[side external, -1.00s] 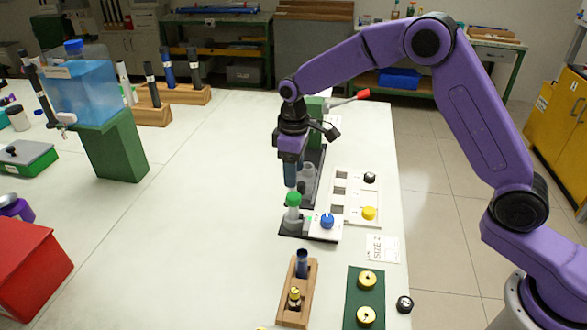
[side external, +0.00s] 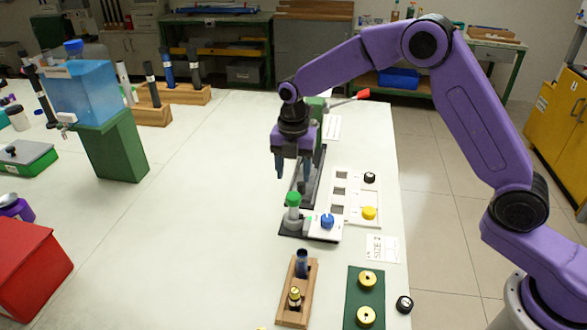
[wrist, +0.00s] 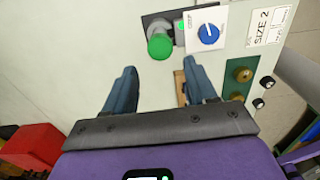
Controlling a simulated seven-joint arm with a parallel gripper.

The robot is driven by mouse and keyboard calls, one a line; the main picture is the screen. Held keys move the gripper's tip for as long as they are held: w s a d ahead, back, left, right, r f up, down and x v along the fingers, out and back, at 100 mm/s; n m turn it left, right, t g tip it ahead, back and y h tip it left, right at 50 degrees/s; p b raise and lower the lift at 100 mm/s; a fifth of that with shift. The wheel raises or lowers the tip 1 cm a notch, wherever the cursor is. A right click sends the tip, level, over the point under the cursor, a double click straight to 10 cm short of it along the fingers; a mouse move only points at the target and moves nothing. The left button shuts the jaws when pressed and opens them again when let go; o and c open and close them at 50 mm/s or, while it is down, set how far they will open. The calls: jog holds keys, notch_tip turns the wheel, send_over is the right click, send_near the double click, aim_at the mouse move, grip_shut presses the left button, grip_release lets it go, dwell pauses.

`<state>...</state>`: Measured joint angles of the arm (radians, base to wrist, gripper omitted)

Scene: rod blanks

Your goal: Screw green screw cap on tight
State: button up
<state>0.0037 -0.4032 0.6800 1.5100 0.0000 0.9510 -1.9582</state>
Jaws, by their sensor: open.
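The green screw cap (side external: 293,199) sits on top of a pale upright container (side external: 292,214) on a dark base plate; I cannot tell how tightly it sits. It also shows in the wrist view (wrist: 160,46), ahead of the fingers. My gripper (side external: 292,178) is open and empty, with its two blue fingers apart and pointing down. It is above and behind the cap in the side view, not touching it. In the wrist view the fingers (wrist: 163,85) are spread wide.
A panel with a blue knob (side external: 327,221) stands right of the cap. A white slotted tray (side external: 355,198) holds a black and a yellow knob. A wooden rack (side external: 296,292) and a green mat (side external: 364,297) with brass pieces lie in front. The table's left middle is clear.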

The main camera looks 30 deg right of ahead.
aim_at(294, 196)
jog(key=shift+f, duration=4.6)
jog(key=n, duration=0.4)
jog(key=shift+n, duration=0.3)
jog(key=n, duration=0.4)
jog(key=shift+n, duration=0.3)
jog(key=c, duration=0.9)
